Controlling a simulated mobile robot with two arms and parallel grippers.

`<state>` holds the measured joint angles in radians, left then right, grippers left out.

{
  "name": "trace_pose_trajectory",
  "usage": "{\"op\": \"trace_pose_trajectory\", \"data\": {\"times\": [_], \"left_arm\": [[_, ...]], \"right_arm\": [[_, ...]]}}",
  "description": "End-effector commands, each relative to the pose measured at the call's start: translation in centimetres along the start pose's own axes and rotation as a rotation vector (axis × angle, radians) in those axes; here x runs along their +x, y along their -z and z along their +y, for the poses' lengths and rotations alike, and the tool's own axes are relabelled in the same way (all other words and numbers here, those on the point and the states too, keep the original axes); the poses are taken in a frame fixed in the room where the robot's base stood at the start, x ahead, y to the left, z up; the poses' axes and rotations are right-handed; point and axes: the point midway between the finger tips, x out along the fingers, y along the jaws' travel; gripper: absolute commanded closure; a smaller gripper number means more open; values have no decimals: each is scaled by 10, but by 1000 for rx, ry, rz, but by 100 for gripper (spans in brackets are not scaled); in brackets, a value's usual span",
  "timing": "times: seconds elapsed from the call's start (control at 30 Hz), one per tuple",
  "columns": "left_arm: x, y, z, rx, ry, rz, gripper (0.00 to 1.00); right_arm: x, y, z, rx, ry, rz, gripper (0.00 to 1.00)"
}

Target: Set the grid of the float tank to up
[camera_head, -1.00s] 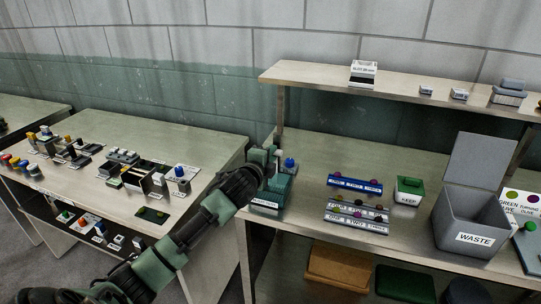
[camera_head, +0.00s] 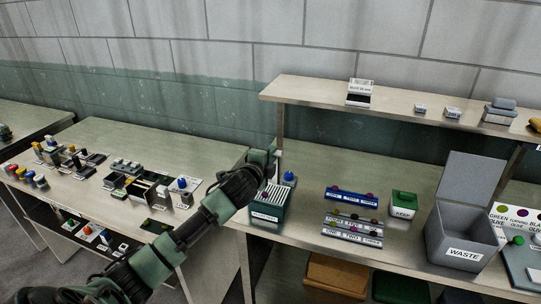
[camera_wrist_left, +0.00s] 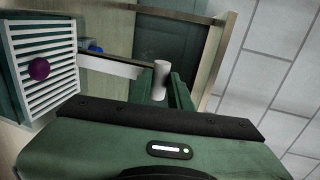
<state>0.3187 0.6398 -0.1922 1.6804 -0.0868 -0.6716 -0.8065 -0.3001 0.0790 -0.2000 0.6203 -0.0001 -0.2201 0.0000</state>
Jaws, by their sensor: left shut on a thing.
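The float tank (camera_head: 266,219) is a teal box at the left end of the right-hand bench. Its white slatted grid (camera_head: 271,194) shows at the top of the tank, and it fills the left of the wrist view (camera_wrist_left: 30,45). A dark purple ball (camera_wrist_left: 39,69) lies on the grid. An arm (camera_wrist_left: 110,66) runs from the grid side to a pale upright handle (camera_wrist_left: 160,80). My left gripper (camera_head: 273,157) is shut on this handle, beside and above the tank. My right gripper is not in view.
A blue knob (camera_head: 290,177) stands just behind the tank. Blue and grey labelled racks (camera_head: 351,199), a green KEEP box (camera_head: 403,205) and a grey WASTE bin (camera_head: 462,238) stand to the right. A shelf (camera_head: 400,104) runs above the bench.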

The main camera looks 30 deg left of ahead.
Motion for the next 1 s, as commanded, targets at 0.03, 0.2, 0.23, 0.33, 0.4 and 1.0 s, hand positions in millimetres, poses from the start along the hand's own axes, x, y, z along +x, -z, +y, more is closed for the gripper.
{"op": "trace_pose_trajectory", "data": {"times": [0.03, 0.2, 0.23, 0.33, 0.4, 1.0], "left_arm": [[0, 0, -6, 0, 12, 1, 100], [0, -1, -7, 0, 15, 1, 100], [0, -1, -7, 0, 16, 1, 100], [0, -1, -7, 0, 16, 1, 59], [0, -1, -6, 0, 14, 1, 59], [-43, -1, -1, 3, 10, 2, 59]], "right_arm": [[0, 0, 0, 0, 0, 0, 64], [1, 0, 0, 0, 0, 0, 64], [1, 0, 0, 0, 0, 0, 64], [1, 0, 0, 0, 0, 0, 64], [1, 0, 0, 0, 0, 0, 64], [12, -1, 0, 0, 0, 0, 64]]}}
